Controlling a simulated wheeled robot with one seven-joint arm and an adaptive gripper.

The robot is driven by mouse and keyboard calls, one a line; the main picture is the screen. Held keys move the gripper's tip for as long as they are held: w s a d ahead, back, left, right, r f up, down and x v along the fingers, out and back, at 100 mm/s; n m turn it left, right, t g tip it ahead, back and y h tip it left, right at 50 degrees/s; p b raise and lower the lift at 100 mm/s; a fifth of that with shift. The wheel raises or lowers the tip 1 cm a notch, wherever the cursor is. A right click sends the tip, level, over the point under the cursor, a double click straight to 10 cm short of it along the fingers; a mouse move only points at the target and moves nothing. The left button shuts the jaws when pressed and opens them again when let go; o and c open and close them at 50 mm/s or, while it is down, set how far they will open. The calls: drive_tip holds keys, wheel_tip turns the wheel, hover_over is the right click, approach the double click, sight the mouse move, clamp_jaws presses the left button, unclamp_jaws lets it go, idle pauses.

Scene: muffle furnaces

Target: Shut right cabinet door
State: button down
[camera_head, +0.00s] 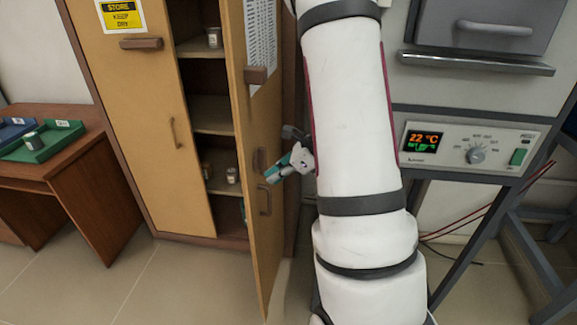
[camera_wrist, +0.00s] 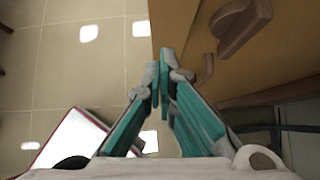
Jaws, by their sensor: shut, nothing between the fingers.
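The right cabinet door (camera_head: 262,130) is light wood and stands open, swung out from the cabinet (camera_head: 208,115), with shelves showing behind it. It carries a brown pull (camera_head: 256,75) high up and a slim handle (camera_head: 265,200) lower down. My gripper (camera_head: 272,176) has teal fingers and is shut and empty, beside the door's outer face near the lower handle. In the wrist view the fingertips (camera_wrist: 160,78) overlap the door panel (camera_wrist: 230,75) near its free edge; contact cannot be told. A brown handle (camera_wrist: 240,25) lies right of them.
The left cabinet door (camera_head: 140,120) is shut. Small jars (camera_head: 214,37) stand on the shelves. A desk (camera_head: 85,150) with a green tray (camera_head: 62,137) is at the left. A furnace with a control panel (camera_head: 465,145) on a dark stand is at the right. Floor in front is clear.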

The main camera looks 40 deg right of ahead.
sight(249, 181)
drive_tip(key=shift+w+a+r+p, duration=0.1)
drive_tip(key=shift+w+a+p, duration=0.05)
drive_tip(key=shift+w+a, duration=0.55)
drive_tip(key=shift+w+a+r+p, duration=0.15)
drive_tip(key=shift+w+a, duration=0.2)
drive_tip(key=shift+w, duration=0.5)
drive_tip(key=shift+f, duration=0.1)
